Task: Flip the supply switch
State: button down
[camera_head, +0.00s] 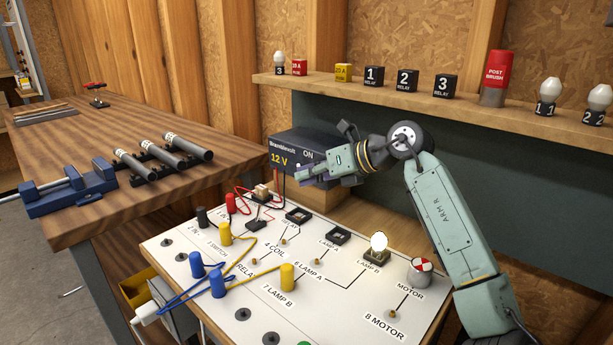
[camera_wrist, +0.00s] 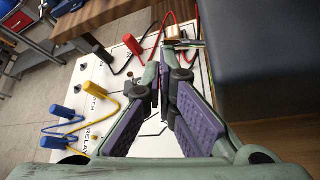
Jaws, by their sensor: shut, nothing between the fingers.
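The supply (camera_head: 283,147) is a dark box marked "12 V" and "ON", standing on a wooden block behind the circuit board. It also shows as a dark surface at the right of the wrist view (camera_wrist: 265,50). My gripper (camera_head: 302,172) is shut and empty, its tips in front of the supply's face just below the "ON" label. In the wrist view the gripper (camera_wrist: 163,68) has its purple-padded fingers converging beside the supply. I cannot make out the supply switch; my gripper covers part of that face. Whether the fingers touch the supply I cannot tell.
The white circuit board (camera_head: 330,310) holds yellow, blue, red and black plugs with wires, plus a white bulb (camera_head: 378,242) at lamp B. A shelf (camera_head: 400,101) above holds fuses, relays and bulbs. A wooden bench (camera_head: 75,135) with a blue vise (camera_head: 65,190) is at left.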

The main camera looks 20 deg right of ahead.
jog(key=s+d+r, duration=0.1)
jog(key=s+d, duration=0.9)
jog(key=shift+d+r, duration=0.35)
jog(key=shift+s, duration=0.1)
